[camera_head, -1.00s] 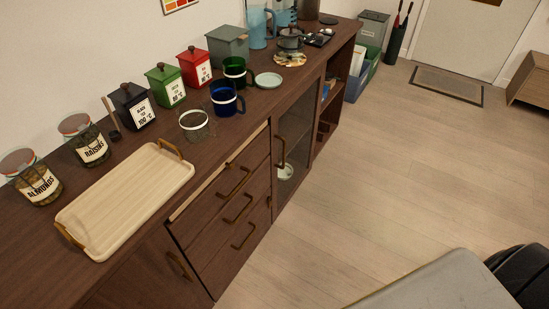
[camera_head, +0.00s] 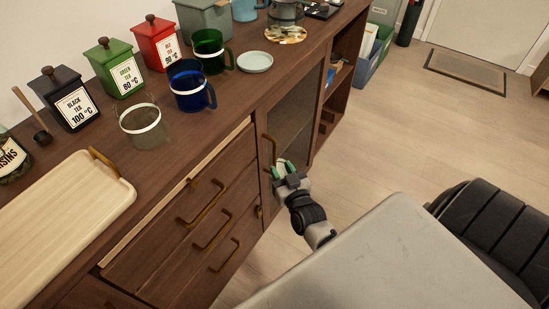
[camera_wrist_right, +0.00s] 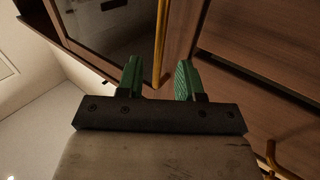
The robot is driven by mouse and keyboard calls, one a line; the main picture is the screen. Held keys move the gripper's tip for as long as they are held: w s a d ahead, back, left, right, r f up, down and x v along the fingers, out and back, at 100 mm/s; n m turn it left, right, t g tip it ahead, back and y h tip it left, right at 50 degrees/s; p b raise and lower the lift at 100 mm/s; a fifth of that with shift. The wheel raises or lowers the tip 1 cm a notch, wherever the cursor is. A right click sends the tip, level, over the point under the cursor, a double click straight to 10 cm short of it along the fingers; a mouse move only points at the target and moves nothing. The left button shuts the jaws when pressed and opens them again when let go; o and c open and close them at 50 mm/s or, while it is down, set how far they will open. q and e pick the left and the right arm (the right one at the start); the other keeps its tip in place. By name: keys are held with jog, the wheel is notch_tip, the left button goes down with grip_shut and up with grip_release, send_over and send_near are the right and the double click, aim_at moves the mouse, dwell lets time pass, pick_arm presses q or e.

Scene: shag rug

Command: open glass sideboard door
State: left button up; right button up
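The glass sideboard door (camera_head: 297,115) has a dark wooden frame and looks shut in the head view. Its vertical brass handle (camera_head: 268,150) is on the side toward the drawers. My right gripper (camera_head: 282,167) is at the handle's lower part. In the right wrist view, its two green fingers (camera_wrist_right: 158,68) are apart, with the brass handle (camera_wrist_right: 160,35) in the gap between them and no clear contact. The glass door (camera_wrist_right: 105,22) also shows there, on the left. My left gripper is not in view.
Brass-handled drawers (camera_head: 170,225) are left of the door; a pale strip shows along the top drawer's upper edge. Mugs, tea tins and a wooden tray (camera_head: 60,230) stand on the sideboard top (camera_head: 225,105). Open shelves are beyond the door. Floor (camera_head: 390,130) in front is clear.

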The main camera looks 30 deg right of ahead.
aim_at(275, 159)
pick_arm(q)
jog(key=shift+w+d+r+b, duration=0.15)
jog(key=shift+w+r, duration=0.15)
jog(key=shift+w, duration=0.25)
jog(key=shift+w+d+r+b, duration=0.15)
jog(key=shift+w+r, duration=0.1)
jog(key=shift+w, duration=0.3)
pick_arm(e)
jog(key=shift+w+d, duration=0.2)
jog(key=shift+w, duration=0.7)
jog(key=shift+w+d, duration=0.2)
jog(key=shift+w, duration=0.7)
jog(key=shift+w+d, duration=0.2)
jog(key=shift+w, duration=0.7)
grip_shut()
